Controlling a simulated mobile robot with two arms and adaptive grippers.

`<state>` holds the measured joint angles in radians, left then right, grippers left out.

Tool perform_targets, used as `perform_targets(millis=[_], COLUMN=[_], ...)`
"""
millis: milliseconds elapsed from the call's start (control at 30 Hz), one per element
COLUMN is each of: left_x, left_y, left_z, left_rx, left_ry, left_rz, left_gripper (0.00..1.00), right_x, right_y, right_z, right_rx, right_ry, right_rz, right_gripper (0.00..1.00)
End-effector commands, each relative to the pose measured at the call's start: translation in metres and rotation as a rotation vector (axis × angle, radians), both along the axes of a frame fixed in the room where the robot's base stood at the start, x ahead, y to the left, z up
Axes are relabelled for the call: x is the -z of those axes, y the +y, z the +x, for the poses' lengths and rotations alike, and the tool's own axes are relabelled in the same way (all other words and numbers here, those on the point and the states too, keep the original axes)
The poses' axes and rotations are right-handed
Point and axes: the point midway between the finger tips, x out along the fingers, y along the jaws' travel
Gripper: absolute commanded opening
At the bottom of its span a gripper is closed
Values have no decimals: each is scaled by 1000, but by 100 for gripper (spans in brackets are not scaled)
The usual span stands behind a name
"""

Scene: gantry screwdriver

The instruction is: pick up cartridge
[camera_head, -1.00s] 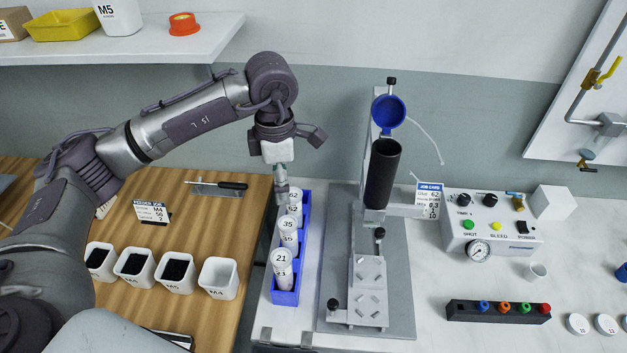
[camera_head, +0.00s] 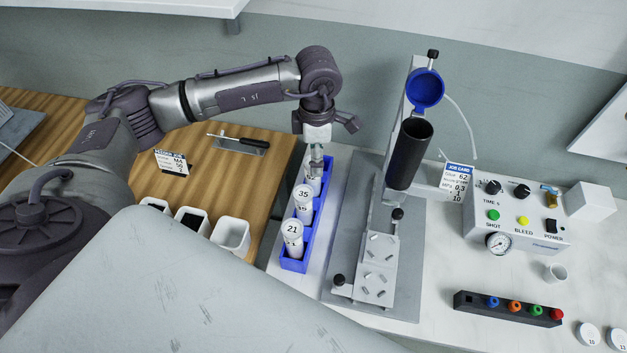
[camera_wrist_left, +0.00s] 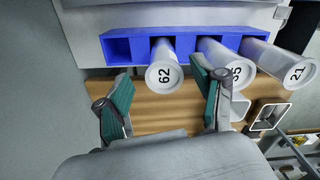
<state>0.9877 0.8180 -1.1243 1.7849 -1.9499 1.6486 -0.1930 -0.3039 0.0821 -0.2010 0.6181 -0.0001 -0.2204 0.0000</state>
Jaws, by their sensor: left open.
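The white cartridges stand in a blue rack (camera_head: 294,265) on the bench. They are marked 62 (camera_head: 314,184), 35 (camera_head: 303,200) and 21 (camera_head: 292,238). My left gripper (camera_head: 317,160) is open at the far end of the rack, by cartridge 62, and partly hides it. In the left wrist view, cartridge 62 (camera_wrist_left: 164,76) shows between the two spread fingers of the gripper (camera_wrist_left: 162,92), beyond their tips. Cartridge 35 (camera_wrist_left: 232,68) is just beside the right finger. Cartridge 21 (camera_wrist_left: 295,71) is farther right. My right gripper is not in view.
A grey press stand (camera_head: 372,290) with a black tube (camera_head: 409,153) and open blue cap (camera_head: 425,90) rises right of the rack. A job card (camera_head: 457,180) reads 62. A control box (camera_head: 520,225) stands farther right. White bins (camera_head: 232,236) and a screwdriver (camera_head: 238,140) are left.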

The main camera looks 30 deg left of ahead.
Motion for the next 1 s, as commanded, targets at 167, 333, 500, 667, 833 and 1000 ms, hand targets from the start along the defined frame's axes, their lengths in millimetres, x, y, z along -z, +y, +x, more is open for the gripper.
perform_targets(millis=[167, 333, 500, 667, 833, 1000], left_x=[20, 44, 51, 51, 51, 51], left_y=[3, 3, 3, 3, 4, 4], left_z=[-5, -5, -5, -4, -4, -4], left_rx=[-2, 0, 0, 0, 0, -1], left_ry=[7, 3, 1, 1, 1, 0], left_rz=[1, -1, 0, 0, 0, 0], left_gripper=[68, 68, 68, 65, 37, 8], right_x=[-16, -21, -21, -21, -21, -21], right_y=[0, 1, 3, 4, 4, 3], right_z=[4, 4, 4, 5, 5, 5], right_rx=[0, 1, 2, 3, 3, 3], right_ry=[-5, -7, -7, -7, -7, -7], right_rz=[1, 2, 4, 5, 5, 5], right_gripper=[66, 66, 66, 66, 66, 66])
